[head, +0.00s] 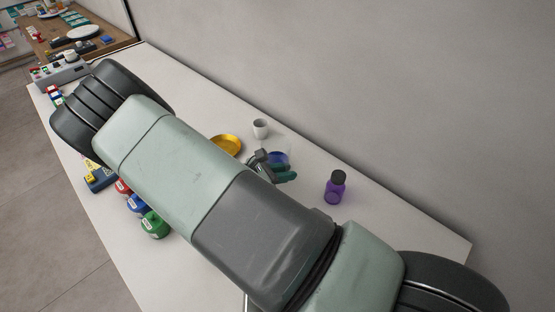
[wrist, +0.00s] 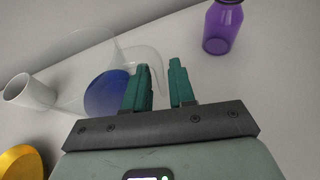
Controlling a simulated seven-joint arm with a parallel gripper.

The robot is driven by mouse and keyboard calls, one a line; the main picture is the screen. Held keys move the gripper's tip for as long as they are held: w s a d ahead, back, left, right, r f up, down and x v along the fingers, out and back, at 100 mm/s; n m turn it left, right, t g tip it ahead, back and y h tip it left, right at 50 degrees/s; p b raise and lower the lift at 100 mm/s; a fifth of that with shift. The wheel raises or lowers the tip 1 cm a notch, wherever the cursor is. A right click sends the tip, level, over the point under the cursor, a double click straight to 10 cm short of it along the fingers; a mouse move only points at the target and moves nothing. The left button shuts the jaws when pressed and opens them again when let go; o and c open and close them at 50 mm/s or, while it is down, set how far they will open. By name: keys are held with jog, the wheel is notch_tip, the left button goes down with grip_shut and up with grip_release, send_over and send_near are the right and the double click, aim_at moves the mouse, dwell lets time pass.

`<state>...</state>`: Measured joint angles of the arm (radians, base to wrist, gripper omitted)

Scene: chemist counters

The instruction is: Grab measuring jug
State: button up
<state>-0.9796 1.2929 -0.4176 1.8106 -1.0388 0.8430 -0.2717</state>
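The measuring jug is a clear, see-through vessel with a blue round part (wrist: 107,93). In the wrist view its faint clear body spreads left of my gripper (wrist: 162,75), and its clear handle curves right behind the left finger into the gap between the fingers. My gripper is open, with a gap between its two green fingers. I cannot tell whether a finger touches the handle. In the head view the jug (head: 279,157) shows just behind my gripper (head: 285,174), partly hidden by it and my arm.
A white cup (head: 260,128) and a yellow dish (head: 227,145) stand left of the jug on the white counter (head: 395,222). A purple bottle (head: 335,187) stands to the right. Red, blue and green containers (head: 154,224) line the near edge. A wall runs behind.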

jog(key=shift+x, duration=0.8)
grip_shut()
jog(key=shift+r, duration=0.2)
